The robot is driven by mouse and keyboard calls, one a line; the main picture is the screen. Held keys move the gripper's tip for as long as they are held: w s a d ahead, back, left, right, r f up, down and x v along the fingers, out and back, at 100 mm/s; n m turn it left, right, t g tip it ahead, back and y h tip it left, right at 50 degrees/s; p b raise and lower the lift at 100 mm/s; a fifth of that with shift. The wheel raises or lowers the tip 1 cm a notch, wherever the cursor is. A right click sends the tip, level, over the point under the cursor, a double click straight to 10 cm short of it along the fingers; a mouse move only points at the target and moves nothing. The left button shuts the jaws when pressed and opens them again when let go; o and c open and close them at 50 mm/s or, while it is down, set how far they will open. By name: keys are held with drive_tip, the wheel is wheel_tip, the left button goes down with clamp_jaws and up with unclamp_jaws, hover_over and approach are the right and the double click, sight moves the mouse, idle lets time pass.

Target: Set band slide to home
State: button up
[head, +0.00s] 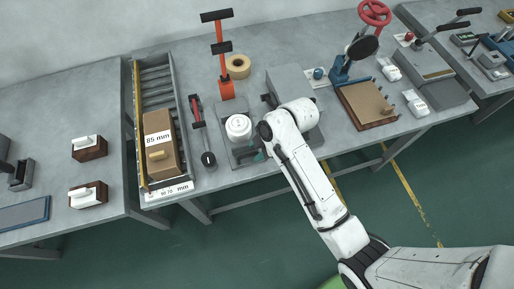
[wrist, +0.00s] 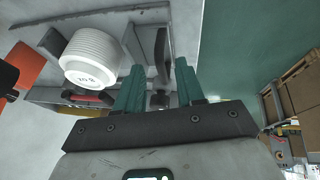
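A grey bench fixture (head: 223,140) stands in the middle of the table and carries a white ribbed cup (head: 238,128). The cup also shows at the upper left of the wrist view (wrist: 90,58). I cannot tell for sure which part is the band slide. My gripper (head: 257,155) is at the front edge of the fixture, right of and in front of the cup. In the wrist view its green fingers (wrist: 158,88) stand apart. A dark upright handle (wrist: 162,58) shows between them, with gaps at both sides. My arm hides the fixture's right part.
A red-handled tool (head: 202,130) lies left of the fixture. Beyond it is a roller tray (head: 138,120) with a cardboard box (head: 160,145). An orange stand (head: 224,70) and tape roll (head: 238,66) are behind. A press (head: 340,68) stands at the right.

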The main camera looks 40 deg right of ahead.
drive_tip(key=shift+w+a+f, duration=0.15)
drive_tip(key=shift+f, duration=0.25)
clamp_jaws()
idle(0.4)
